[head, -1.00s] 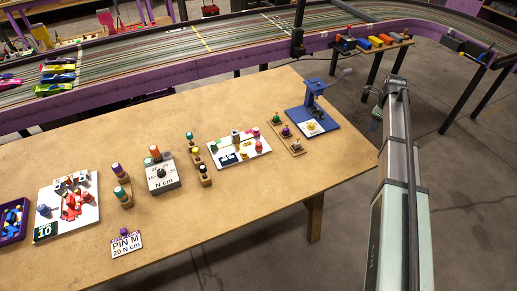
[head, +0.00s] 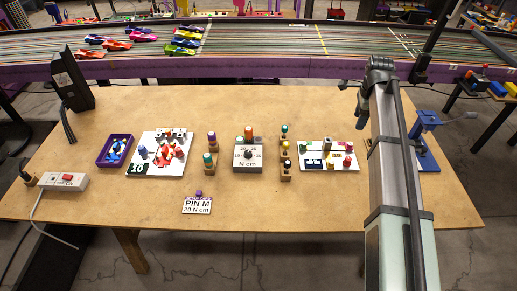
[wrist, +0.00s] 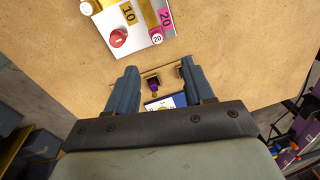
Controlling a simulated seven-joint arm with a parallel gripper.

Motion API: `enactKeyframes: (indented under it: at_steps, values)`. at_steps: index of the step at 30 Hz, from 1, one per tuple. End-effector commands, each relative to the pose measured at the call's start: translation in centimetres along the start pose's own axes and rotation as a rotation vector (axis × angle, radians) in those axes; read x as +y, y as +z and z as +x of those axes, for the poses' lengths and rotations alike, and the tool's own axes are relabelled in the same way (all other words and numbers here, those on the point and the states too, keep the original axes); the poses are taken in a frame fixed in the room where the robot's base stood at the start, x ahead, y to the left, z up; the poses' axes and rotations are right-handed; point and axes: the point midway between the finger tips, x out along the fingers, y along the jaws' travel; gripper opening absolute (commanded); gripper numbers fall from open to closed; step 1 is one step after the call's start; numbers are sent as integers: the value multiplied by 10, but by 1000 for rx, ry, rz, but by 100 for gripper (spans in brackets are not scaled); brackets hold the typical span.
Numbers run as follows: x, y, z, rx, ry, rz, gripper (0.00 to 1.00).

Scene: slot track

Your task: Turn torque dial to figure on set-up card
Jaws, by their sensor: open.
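The torque dial is a dark round knob (head: 248,154) on a white-faced box (head: 247,167) marked "N cm", near the middle of the table in the head view. Figures ring the knob, but its pointer is too small to read. The set-up card (head: 197,206) lies in front and to the left, reading "PIN M 20 N cm", with a purple knob at its top edge. My gripper (wrist: 159,70) shows in the wrist view, open, its two blue-grey fingers apart over the table. In the head view my arm hides it. The dial and card are outside the wrist view.
Wooden stands with coloured pegs (head: 210,162) (head: 286,165) flank the dial box. A white board (head: 317,165) stands right of it, another board (head: 157,168) and a purple tray (head: 102,151) left. My arm partly covers a blue press (head: 428,150). The table's front is mostly clear.

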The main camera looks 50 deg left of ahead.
Motion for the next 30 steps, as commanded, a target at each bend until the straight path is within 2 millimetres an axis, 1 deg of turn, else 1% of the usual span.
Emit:
enactKeyframes:
  at_steps: [1, 2, 3, 8, 9, 11, 12, 18, 21, 24, 27, 30]
  values:
    - [1, 28, -2, -4, 5, -61, 52]
    - [2, 43, -3, -6, 9, -95, 52]
    - [4, 61, -5, -9, 14, -139, 52]
    - [16, 136, -12, -21, 33, -321, 52]
    - [21, 155, -14, -24, 38, -367, 52]
    - [27, 182, -16, -28, 43, -435, 52]
    - [33, 200, -18, -31, 48, -480, 52]
    - [64, 286, -29, -44, 68, -702, 52]
    - [80, 320, -34, -50, 78, -794, 52]
    - [93, 346, -37, -54, 84, -866, 52]
    - [102, 362, -40, -57, 89, -913, 52]
    - [106, 369, -40, -59, 92, -937, 52]
